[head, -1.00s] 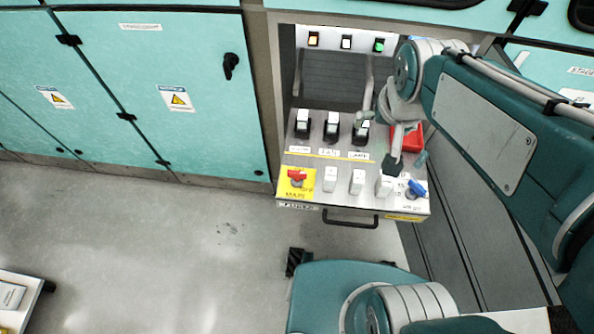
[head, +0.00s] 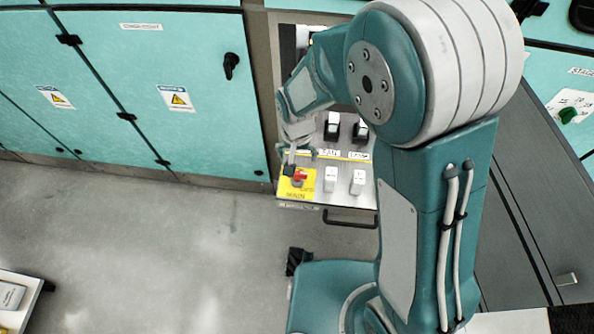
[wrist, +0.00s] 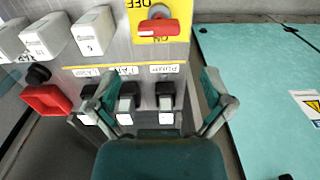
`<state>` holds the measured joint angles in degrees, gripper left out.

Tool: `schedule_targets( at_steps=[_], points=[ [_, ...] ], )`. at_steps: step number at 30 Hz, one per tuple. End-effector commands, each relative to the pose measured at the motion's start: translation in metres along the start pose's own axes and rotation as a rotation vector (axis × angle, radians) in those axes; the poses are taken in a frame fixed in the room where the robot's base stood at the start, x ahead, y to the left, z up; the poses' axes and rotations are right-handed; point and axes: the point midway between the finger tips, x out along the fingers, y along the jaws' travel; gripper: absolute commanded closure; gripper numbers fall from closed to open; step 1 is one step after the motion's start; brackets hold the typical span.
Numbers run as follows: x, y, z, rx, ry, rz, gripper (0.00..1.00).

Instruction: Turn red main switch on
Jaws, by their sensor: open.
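The red main switch (head: 300,175) sits on a yellow plate (head: 298,192) at the left front corner of the control panel. In the wrist view the red switch handle (wrist: 159,27) lies crosswise on the yellow plate (wrist: 177,8), with lettering above and below it. My gripper (head: 296,166) is over the left side of the panel, close to the switch in the head view. In the wrist view my gripper (wrist: 166,92) is open and empty, its two fingers spread apart, with the switch beyond the fingertips. I cannot tell whether any finger touches it.
White blocks (wrist: 92,30) stand beside the yellow plate. Black rocker switches (wrist: 128,102) with white caps are in a row behind a labelled strip. A red part (wrist: 46,100) is at the wrist view's left. Teal cabinets (head: 150,100) stand left; open floor (head: 150,240) lies in front.

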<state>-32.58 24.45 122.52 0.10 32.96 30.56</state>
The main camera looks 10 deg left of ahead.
Motion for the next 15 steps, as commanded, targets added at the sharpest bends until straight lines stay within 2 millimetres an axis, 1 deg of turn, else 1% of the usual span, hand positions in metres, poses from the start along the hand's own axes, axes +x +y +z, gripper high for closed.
schedule_targets(
  at_steps=[1, 3, 9, 12, 15],
  points=[
    [0.01, 0.001, 0.001, 0.0, -0.005, 0.003, 0.0],
    [0.023, 0.001, 0.001, 0.0, -0.005, 0.003, 0.0],
    [0.06, 0.0, 0.001, 0.0, -0.005, 0.004, 0.0],
    [0.075, 0.0, 0.001, 0.0, -0.003, 0.003, 0.0],
    [0.085, 0.0, 0.001, 0.0, -0.003, 0.002, 0.0]
  ],
)
